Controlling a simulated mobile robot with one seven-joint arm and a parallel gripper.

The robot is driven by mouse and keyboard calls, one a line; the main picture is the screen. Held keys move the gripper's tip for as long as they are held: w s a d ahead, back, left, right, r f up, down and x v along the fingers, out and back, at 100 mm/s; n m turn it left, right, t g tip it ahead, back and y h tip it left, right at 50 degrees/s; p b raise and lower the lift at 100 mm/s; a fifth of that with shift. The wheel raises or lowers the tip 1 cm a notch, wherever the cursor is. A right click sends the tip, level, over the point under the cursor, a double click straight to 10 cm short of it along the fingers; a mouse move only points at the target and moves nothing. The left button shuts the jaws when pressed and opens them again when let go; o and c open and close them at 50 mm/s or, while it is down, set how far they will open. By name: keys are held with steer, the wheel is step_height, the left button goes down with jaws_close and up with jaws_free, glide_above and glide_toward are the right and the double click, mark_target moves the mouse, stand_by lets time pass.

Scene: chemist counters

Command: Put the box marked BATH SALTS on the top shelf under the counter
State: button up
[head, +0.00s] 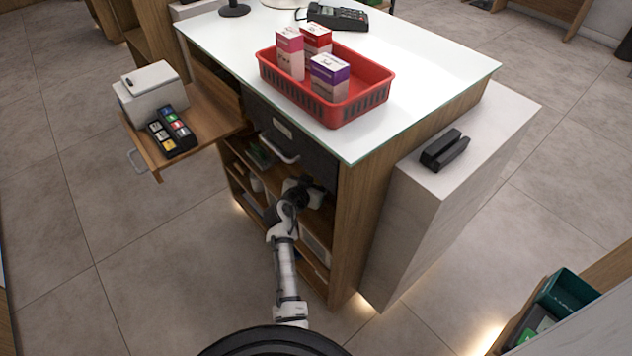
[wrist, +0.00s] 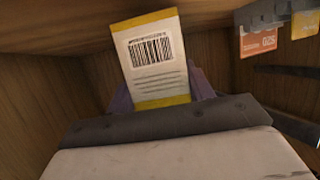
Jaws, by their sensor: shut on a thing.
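A white box with yellow edges, a barcode and lines of small print (wrist: 155,62) is between the fingers of my gripper (wrist: 162,98) in the wrist view. My gripper is shut on it. No BATH SALTS marking shows on the face I see. In the head view my gripper (head: 303,193) reaches into the open shelving under the counter (head: 345,215), below the dark drawer. The box cannot be made out there. In the wrist view wooden panels (wrist: 45,95) surround the box; whether it touches a shelf I cannot tell.
A red basket (head: 345,112) with several boxes stands on the white counter top (head: 430,65). A dark drawer with a handle (head: 280,150) is above the shelves. A pulled-out wooden board (head: 205,115) juts left. Orange cards (wrist: 258,40) are at the upper right of the wrist view.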

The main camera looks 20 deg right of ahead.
steer(key=shift+f, duration=0.75)
steer(key=shift+f, duration=0.2)
steer(key=o, duration=1.1)
steer(key=shift+r, duration=0.1)
steer(key=shift+c, duration=0.2)
steer(key=shift+r, duration=0.1)
